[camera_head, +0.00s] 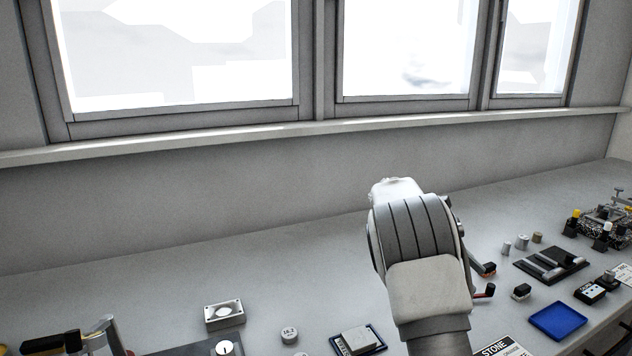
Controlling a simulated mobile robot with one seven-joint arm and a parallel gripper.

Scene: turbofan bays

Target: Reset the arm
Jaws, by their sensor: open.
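My arm rises from the bottom edge in the head view and bends over the grey workbench (200,270). Its rounded white and grey links hide much of my gripper (488,280). Two slim parts with dark and reddish tips show at the right side of the wrist, apart from each other, and look like its fingers. The jaws are open, and I see nothing held between them. The fingers appear above the bench near a small dark block (521,291); their exact height is unclear.
A blue tray (558,320), a black slotted block (551,264) and small metal cylinders (522,242) stand at right. A metal box (224,314), a round weight (289,334) and a framed block (358,341) lie at front left. The back left bench is clear below the windows.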

